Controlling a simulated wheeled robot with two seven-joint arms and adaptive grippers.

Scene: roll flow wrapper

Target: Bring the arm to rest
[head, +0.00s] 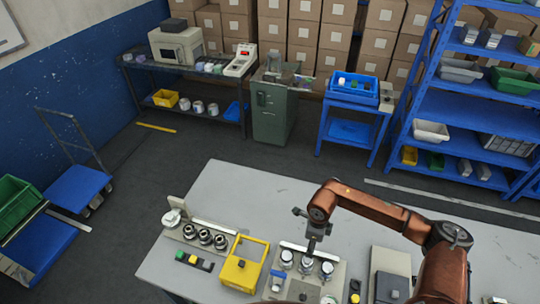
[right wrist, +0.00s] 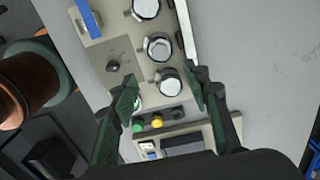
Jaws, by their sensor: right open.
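My right arm comes in from the right in the head view, bent over the table. Its right gripper (head: 313,243) points down above a fixture with several round metal-topped parts (head: 306,265). In the right wrist view the right gripper (right wrist: 165,92) is open, its two dark green fingers apart with nothing held between them. The round parts (right wrist: 158,46) stand in a row on the pale fixture beyond the fingertips. My left gripper is not in view.
The grey table (head: 230,185) has free room behind the fixtures. A yellow frame box (head: 244,264), a second fixture with dark round parts (head: 205,237) and a grey box (head: 390,262) stand along it. A blue shelf (head: 470,105) stands at the back right.

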